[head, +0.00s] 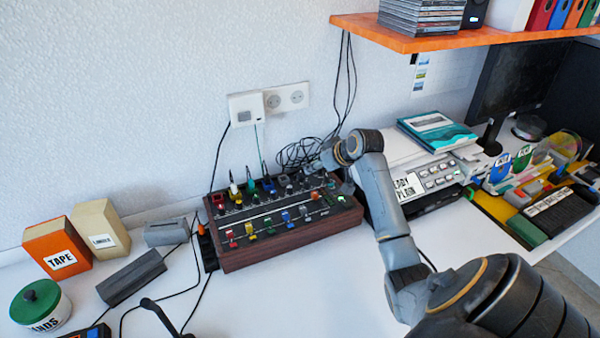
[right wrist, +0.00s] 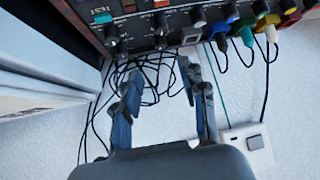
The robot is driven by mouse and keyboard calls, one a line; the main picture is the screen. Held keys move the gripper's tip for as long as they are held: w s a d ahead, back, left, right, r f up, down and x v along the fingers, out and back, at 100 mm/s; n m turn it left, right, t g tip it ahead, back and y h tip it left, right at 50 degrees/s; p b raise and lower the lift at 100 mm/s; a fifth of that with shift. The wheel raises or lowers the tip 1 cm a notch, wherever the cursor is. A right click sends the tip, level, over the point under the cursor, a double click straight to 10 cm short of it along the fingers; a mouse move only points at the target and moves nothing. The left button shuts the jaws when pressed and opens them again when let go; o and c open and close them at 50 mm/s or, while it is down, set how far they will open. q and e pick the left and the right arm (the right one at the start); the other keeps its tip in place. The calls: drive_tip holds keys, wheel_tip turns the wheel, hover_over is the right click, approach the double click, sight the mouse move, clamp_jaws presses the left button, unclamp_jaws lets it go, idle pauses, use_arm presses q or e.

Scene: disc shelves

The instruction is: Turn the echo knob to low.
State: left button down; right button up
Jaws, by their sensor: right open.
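The mixer (head: 285,232) is a dark panel in a wooden case, with rows of coloured knobs and sliders, on the white desk. I cannot read which knob is the echo knob. My right gripper (head: 318,164) is over the mixer's back right edge. In the right wrist view my right gripper (right wrist: 160,72) is open and empty, its fingers pointing at the panel. Two black knobs, one with a dark cap (right wrist: 112,34) and another (right wrist: 160,28), are just beyond the fingertips, apart from them. My left gripper is out of view.
Loose black cables (head: 300,150) lie behind the mixer. A wall socket (head: 286,98) is above. The TAPE box (head: 58,248) and a grey block (head: 132,277) stand at left. A grey device (head: 425,186) stands at right.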

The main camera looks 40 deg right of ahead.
sight(301, 173)
drive_tip(key=x, duration=1)
drive_tip(key=shift+a, duration=0.15)
clamp_jaws()
